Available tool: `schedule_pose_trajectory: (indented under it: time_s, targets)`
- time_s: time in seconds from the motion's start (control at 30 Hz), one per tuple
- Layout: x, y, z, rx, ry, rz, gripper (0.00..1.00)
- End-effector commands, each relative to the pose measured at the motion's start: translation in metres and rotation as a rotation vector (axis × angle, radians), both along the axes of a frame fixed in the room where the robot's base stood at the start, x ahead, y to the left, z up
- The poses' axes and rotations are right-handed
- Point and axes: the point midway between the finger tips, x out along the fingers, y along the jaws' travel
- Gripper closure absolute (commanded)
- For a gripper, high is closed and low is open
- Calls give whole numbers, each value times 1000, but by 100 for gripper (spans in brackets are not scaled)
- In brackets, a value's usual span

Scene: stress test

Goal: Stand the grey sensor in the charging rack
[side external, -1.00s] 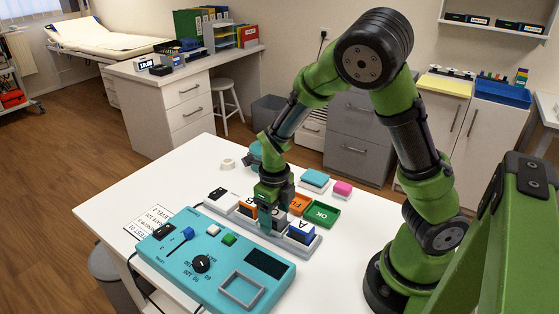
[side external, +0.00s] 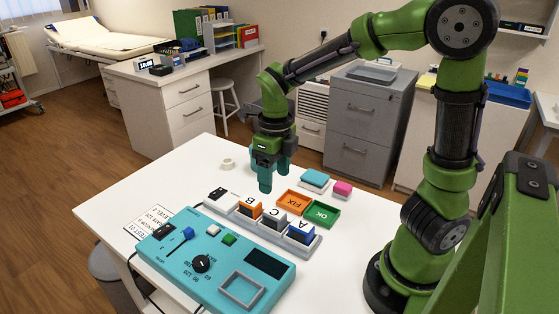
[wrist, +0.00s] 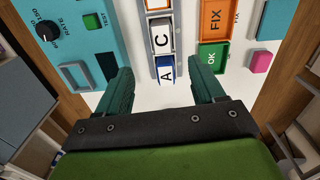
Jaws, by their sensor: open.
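The grey sensor (side external: 273,218), its white face marked C, stands in the charging rack (side external: 312,246) between the orange sensor (side external: 250,208) marked B and the blue sensor (side external: 301,232) marked A. It also shows in the wrist view (wrist: 160,38), beyond the blue sensor (wrist: 167,70). My gripper (side external: 266,186) is open and empty, raised above the table behind the rack in the side view. In the wrist view its two fingers (wrist: 163,88) are wide apart with nothing between them.
The teal console (side external: 190,260) lies along the front of the rack. An orange FIX tray (side external: 293,202) and a green OK tray (side external: 322,214) sit behind it, with a pink block (side external: 343,188) and a teal-topped block (side external: 314,178) further back. A white ring (side external: 228,164) lies at the left.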

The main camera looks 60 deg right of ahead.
Motion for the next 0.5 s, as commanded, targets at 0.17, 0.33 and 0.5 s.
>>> schedule_pose_trajectory:
  time_s: [0.17,0.33,0.5]
  targets:
    - [-13,6,9,102,-82,375,32]
    - [-30,16,31,125,-280,930,32]
    - [-48,23,57,-24,-484,1483,32]
